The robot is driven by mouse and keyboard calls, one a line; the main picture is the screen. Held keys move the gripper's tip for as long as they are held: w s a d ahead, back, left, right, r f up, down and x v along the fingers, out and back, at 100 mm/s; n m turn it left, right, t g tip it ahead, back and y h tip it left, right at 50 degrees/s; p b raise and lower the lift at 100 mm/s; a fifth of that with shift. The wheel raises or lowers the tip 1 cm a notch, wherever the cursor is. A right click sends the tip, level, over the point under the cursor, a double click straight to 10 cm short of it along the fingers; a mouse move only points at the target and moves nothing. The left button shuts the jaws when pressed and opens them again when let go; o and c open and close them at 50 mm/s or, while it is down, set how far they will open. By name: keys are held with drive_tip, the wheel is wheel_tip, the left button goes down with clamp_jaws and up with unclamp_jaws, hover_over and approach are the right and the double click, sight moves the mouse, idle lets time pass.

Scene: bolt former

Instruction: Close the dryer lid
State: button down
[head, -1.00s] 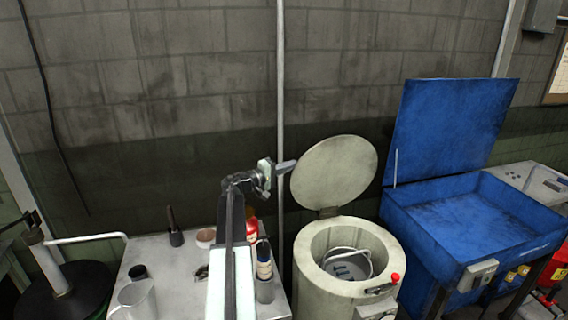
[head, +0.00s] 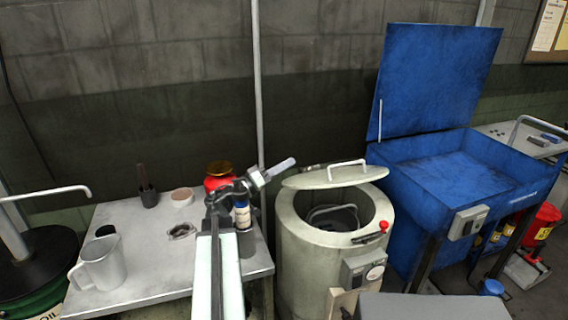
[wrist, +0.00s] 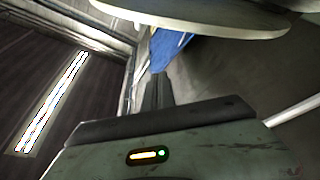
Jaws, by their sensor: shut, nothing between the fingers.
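The dryer (head: 310,258) is a cream round drum in the head view, with a basket (head: 334,218) inside its open mouth. Its pale round lid (head: 318,180) is tilted low over the back of the mouth, with a handle (head: 347,167) on top. The front of the mouth is uncovered. The lid's pale edge also shows at the top of the wrist view (wrist: 215,22). My gripper (head: 288,163) is shut and empty, at the left edge of the lid; I cannot tell whether it touches. Its fingers also show in the wrist view (wrist: 158,90).
A blue washer (head: 460,180) with a raised lid (head: 435,75) stands right of the dryer. A grey table (head: 150,255) at left holds a jug (head: 100,264), a red container (head: 218,178) and bottles. A vertical pipe (head: 258,90) runs up the wall behind.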

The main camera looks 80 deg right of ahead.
drive_tip(key=shift+s+a+f, duration=0.15)
drive_tip(key=shift+a+f, duration=0.15)
drive_tip(key=shift+f, duration=0.1)
